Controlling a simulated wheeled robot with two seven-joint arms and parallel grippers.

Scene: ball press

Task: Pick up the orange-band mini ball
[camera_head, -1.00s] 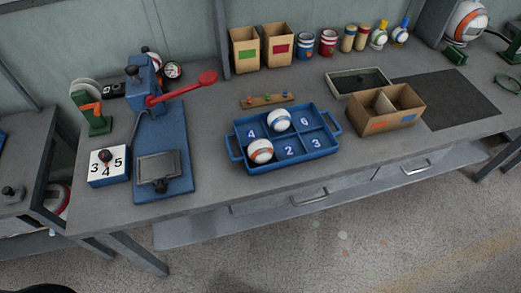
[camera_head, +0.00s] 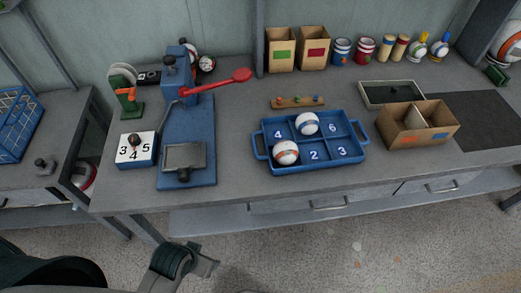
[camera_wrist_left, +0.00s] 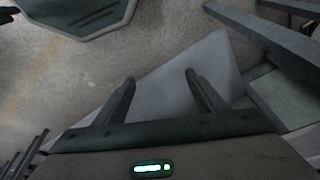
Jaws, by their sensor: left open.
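The orange-band mini ball (camera_head: 286,152) sits in the front left compartment of the blue tray (camera_head: 318,178) on the workbench. A blue-band ball (camera_head: 308,123) sits in the back middle compartment of the same tray. My left gripper (camera_head: 210,262) is below and in front of the bench edge, well apart from the tray. In the left wrist view, its two fingers (camera_wrist_left: 160,88) are spread with nothing between them. My right gripper is in neither current view.
A blue press (camera_head: 187,125) with a red lever (camera_head: 215,84) stands left of the tray, beside a numbered box (camera_head: 137,150). A divided cardboard box (camera_head: 415,128) stands to the right. A wooden peg strip (camera_head: 298,102) lies behind the tray.

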